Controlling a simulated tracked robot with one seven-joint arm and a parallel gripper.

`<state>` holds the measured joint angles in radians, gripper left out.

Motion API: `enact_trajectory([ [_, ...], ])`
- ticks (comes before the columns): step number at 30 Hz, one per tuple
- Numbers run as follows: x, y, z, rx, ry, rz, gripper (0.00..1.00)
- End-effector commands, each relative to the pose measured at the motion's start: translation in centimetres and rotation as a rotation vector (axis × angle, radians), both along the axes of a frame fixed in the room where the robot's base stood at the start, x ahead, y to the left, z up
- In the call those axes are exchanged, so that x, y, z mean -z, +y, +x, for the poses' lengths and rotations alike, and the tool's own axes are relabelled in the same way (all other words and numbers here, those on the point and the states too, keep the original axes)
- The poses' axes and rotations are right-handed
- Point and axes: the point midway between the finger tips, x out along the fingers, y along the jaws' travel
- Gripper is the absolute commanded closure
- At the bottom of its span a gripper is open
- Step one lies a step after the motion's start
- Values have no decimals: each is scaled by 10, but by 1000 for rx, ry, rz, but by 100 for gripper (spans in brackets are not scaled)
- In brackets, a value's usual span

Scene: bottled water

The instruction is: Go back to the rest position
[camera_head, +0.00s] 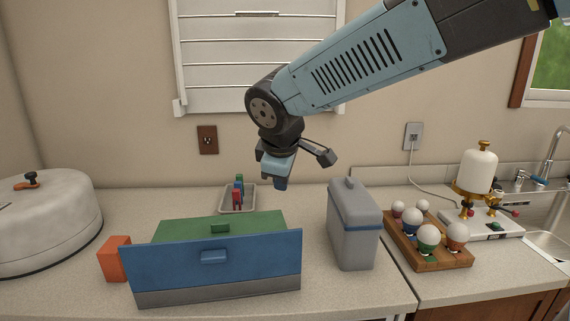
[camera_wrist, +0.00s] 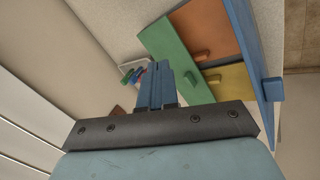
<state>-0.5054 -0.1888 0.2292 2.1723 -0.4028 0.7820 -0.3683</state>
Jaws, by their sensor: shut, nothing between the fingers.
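My gripper (camera_head: 281,183) hangs from my raised arm, above the back of the counter, fingers pointing down. In the wrist view the blue fingers (camera_wrist: 156,84) are together, with nothing between them. In the head view it is right of and higher than a small grey tray (camera_head: 225,209) that holds a few small red, green and blue pieces (camera_head: 238,190). The gripper is clear of everything on the counter.
A box with a blue front panel (camera_head: 214,267) and a green panel (camera_head: 250,222) stands in front, an orange block (camera_head: 115,259) beside it. A grey lidded container (camera_head: 352,228) stands right of the gripper. Further right is a wooden rack (camera_head: 447,258) with several round-topped items. A large pot (camera_head: 45,225) is left.

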Motion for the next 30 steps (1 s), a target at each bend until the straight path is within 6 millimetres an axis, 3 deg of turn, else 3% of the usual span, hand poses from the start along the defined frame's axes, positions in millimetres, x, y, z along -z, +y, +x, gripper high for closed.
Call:
enact_trajectory([
  [1,-5,-26,-2,80,0,29,100],
  [6,-13,-101,-18,346,16,139,100],
  [15,-13,-205,-72,791,32,366,100],
  [21,-5,-247,-113,1037,35,524,100],
  [30,3,-265,-138,1180,39,629,100],
])
